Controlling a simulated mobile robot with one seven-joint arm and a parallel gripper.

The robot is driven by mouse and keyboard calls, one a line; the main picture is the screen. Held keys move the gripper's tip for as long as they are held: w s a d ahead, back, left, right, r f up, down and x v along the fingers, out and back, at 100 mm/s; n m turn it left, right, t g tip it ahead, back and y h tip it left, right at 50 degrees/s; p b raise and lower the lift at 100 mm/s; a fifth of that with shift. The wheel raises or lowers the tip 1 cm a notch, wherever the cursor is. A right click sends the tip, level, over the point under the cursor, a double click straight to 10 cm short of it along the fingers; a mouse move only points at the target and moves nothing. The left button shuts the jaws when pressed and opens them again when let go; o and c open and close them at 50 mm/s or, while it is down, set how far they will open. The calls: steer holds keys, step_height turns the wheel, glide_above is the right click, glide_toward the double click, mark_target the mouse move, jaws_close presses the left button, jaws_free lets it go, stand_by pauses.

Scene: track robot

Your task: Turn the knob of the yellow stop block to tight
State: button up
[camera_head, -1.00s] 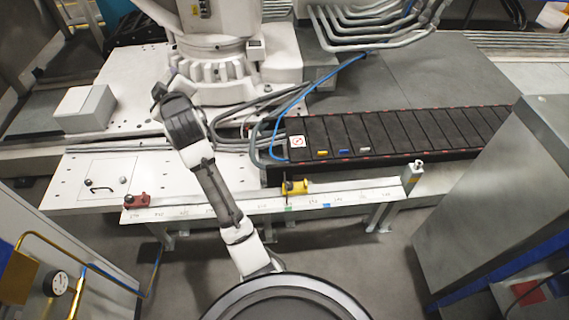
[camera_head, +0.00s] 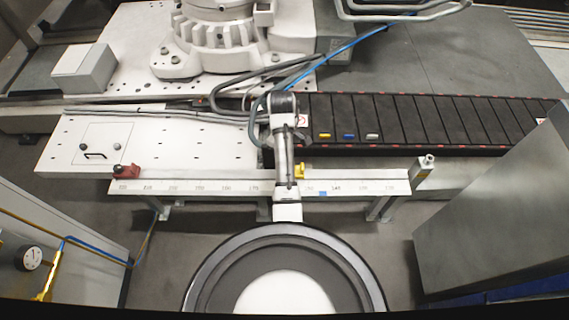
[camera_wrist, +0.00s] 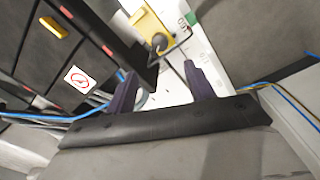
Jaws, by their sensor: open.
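The yellow stop block (camera_head: 299,170) sits on the white ruler rail (camera_head: 210,187); in the head view my arm covers its left part. In the wrist view the yellow block (camera_wrist: 150,22) is at the top centre, with its dark round knob (camera_wrist: 158,43) and a thin dark lever on the near side. My gripper (camera_wrist: 160,88) is open and empty, its two dark fingers pointing toward the block. The knob lies beyond the fingertips, apart from them. In the head view I cannot make out the fingers.
A red stop block (camera_head: 126,171) sits at the rail's left end. A black segmented cable track (camera_head: 400,120) with small coloured tags runs behind the rail. Grey and blue cables (camera_head: 330,48) lie behind my arm. A grey cabinet (camera_head: 500,210) stands at the right.

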steer(key=f, duration=1.2)
steer(key=shift+w+d+f, duration=0.1)
steer(key=shift+w+f, duration=0.1)
steer(key=shift+w, duration=0.05)
steer(key=c, duration=1)
steer(key=shift+o, duration=0.2)
